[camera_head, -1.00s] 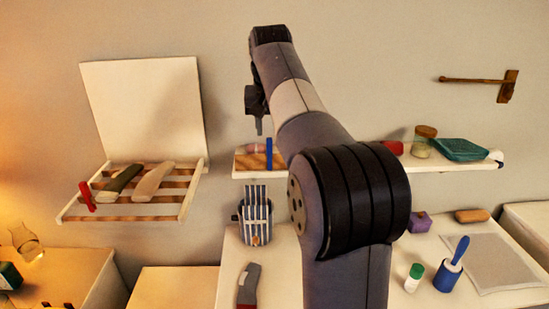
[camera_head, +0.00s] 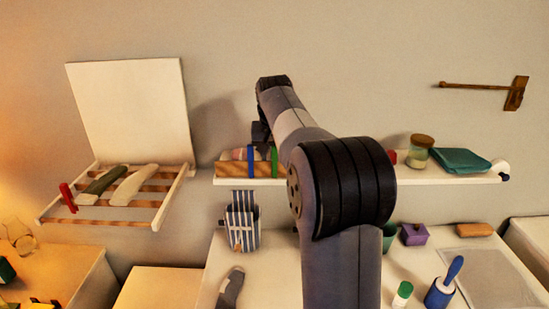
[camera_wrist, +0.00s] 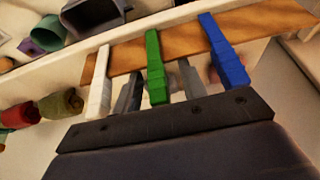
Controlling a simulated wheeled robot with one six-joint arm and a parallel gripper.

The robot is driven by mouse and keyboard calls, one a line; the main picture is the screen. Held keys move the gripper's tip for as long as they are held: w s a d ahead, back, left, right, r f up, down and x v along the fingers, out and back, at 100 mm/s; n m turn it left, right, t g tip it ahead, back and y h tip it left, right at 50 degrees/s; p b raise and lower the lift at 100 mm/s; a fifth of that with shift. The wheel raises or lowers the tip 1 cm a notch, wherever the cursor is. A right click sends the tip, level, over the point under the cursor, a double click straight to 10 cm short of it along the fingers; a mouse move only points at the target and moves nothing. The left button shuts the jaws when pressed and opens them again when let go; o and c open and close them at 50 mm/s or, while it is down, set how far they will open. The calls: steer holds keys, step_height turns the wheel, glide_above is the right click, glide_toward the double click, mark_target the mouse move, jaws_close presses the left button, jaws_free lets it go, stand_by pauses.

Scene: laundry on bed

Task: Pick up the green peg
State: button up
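The green peg (camera_wrist: 155,66) is clipped upright on the edge of a wooden strip (camera_wrist: 185,38), between a white peg (camera_wrist: 100,84) and a blue peg (camera_wrist: 226,52). My gripper (camera_wrist: 160,72) is open, with one grey finger on each side of the green peg. I cannot tell whether either finger touches it. In the head view, the green peg (camera_head: 274,162) stands right of the blue peg (camera_head: 250,162) on the wooden box (camera_head: 231,170) on the wall shelf. My fingers are mostly hidden there behind my arm.
The wall shelf (camera_head: 440,179) also holds a jar (camera_head: 419,152) and folded teal cloth (camera_head: 459,160). A striped holder (camera_head: 242,226) hangs below it. A drying rack (camera_head: 110,218) with socks is at left. The blue and white pegs flank my fingers closely.

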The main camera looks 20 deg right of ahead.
steer(key=shift+c, duration=0.3)
jaws_close()
steer(key=shift+r, duration=0.1)
steer(key=shift+r+p, duration=0.35)
steer(key=shift+r, duration=4.55)
steer(key=shift+r, duration=0.1)
steer(key=shift+p, duration=0.3)
